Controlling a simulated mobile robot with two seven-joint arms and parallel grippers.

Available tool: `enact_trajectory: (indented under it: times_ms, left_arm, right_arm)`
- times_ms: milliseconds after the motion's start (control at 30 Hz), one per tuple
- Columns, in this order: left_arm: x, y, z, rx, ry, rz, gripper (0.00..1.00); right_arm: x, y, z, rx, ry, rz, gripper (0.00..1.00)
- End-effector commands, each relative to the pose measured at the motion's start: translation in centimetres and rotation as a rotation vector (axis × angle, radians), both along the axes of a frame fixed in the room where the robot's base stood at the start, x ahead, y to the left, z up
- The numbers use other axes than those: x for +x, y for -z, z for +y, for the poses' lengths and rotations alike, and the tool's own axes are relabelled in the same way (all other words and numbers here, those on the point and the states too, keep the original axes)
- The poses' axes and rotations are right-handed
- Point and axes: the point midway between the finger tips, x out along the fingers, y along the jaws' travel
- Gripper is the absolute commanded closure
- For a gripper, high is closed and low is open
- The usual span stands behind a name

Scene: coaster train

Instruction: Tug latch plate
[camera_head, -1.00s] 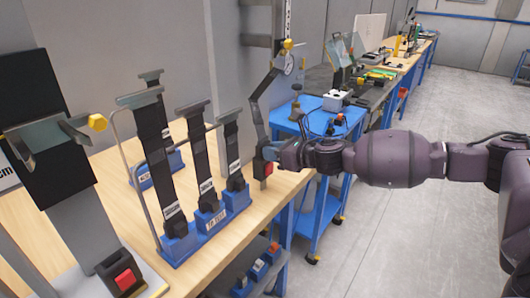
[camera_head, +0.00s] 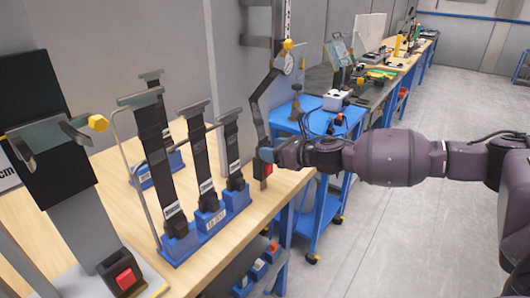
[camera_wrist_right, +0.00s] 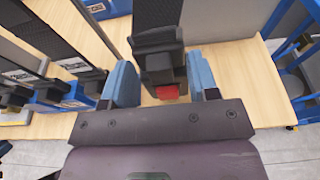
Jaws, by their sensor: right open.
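A black belt buckle with a red button (camera_wrist_right: 167,92) stands at the right end of the wooden bench. In the wrist view my right gripper's blue fingers (camera_wrist_right: 163,84) are open, one on each side of the buckle. I cannot tell whether they touch it. My left gripper is not in view.
A blue rack (camera_head: 205,232) with several upright black belts stands to the left on the wooden bench (camera_head: 115,215). A nearer stand holds a buckle with a red button (camera_head: 125,279). A blue cart (camera_head: 314,215) stands beyond the bench.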

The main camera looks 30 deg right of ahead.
Motion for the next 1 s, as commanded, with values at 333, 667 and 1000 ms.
enact_trajectory:
  times_ms: [333, 667, 1000]
  left_arm:
    - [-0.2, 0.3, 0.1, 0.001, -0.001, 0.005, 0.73]
    - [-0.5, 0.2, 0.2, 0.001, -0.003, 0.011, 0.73]
    - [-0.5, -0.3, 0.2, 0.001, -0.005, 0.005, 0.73]
  right_arm:
    - [-0.9, 0.0, -0.4, 0.000, 0.001, 0.004, 0.46]
    - [-4.4, -1.1, -1.9, 0.000, 0.001, 0.003, 0.46]
    - [-7.5, -2.0, -3.1, 0.000, 0.001, 0.002, 0.46]
